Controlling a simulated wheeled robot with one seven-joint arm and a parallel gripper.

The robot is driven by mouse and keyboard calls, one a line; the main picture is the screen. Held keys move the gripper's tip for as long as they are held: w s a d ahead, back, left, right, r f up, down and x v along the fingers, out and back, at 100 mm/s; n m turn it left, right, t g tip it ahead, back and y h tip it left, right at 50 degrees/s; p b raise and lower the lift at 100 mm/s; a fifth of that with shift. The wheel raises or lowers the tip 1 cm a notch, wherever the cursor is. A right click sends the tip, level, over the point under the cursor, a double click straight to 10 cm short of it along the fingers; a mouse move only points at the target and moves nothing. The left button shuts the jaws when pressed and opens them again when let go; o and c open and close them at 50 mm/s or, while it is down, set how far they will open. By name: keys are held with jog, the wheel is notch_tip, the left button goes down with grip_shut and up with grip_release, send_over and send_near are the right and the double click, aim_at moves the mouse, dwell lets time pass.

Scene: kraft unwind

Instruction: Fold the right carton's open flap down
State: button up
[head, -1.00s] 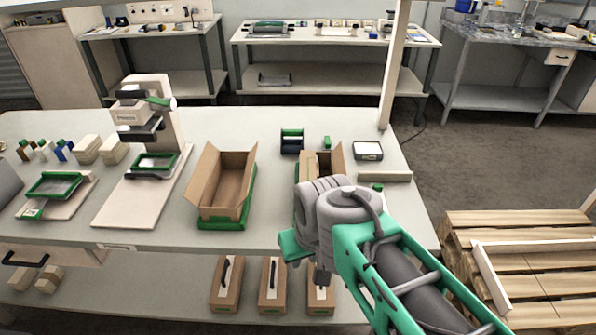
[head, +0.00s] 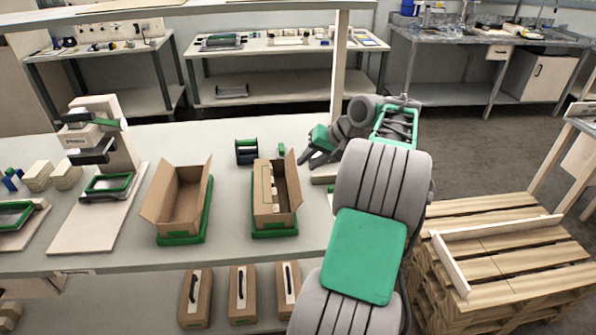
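The right carton (head: 263,212) is a brown box in a green-edged holder (head: 275,232) on the bench. Several pale items show in a row inside it. One flap (head: 291,180) stands up along its right side. My gripper (head: 307,160) is just right of the carton's far right corner, its dark fingers pointing left toward that flap. It appears apart from the flap, though contact is hard to judge. Nothing shows in the fingers, and their opening is too small to tell.
A left carton (head: 180,205), open with raised flaps, stands in its own green holder. A dark spool with green ends (head: 247,151) sits behind the right carton. A post (head: 338,65) rises behind my gripper. A wooden pallet (head: 510,250) is at the right.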

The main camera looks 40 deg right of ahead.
aim_at(293, 177)
jog(key=x, duration=0.7)
jog(key=shift+w+d+f, duration=0.1)
jog(key=shift+d+f, duration=0.2)
jog(key=shift+c, duration=0.4)
grip_shut()
dwell(0.6)
